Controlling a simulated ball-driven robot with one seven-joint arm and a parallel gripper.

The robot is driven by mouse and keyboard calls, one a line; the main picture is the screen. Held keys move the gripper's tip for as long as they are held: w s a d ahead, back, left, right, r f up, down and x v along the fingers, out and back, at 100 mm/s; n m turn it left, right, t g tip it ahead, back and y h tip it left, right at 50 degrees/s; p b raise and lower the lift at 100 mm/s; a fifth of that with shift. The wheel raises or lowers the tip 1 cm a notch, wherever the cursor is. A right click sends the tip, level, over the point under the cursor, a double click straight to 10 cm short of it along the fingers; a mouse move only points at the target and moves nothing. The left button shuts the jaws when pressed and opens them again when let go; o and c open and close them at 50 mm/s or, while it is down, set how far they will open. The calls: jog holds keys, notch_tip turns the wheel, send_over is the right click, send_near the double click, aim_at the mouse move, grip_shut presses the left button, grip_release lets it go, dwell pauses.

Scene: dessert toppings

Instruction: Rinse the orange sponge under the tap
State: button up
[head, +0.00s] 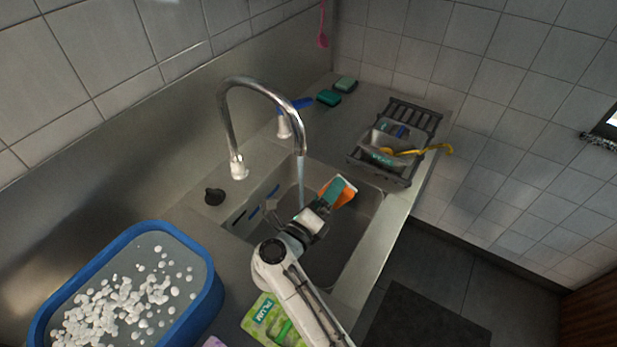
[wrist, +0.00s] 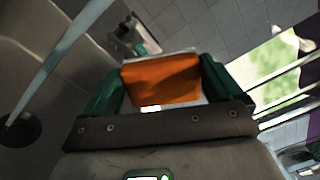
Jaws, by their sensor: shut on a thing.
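My gripper (wrist: 158,95) is shut on the orange sponge (wrist: 162,80), which shows between its two green fingers in the wrist view. The sponge has a pale layer along one edge. In the head view the sponge (head: 346,191) is held over the right part of the sink basin (head: 362,225). The chrome tap (head: 232,125) arches over the sink, and a stream of water (head: 300,182) falls from its spout. The stream is left of the sponge in the head view and apart from it. It also shows at left in the wrist view (wrist: 62,55).
A blue-rimmed tub (head: 207,255) with white pieces stands at lower left. A green packet (head: 268,322) lies in front of the sink. A dark rack (head: 418,120) with dishes and two green sponges (head: 329,98) are behind. A black stopper (head: 214,196) sits left of the basin.

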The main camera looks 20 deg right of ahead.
aim_at(348, 193)
jog(key=s+d+r, duration=0.2)
jog(key=s+r, duration=0.2)
jog(key=shift+d, duration=0.4)
jog(key=shift+s, duration=0.1)
dwell(1.1)
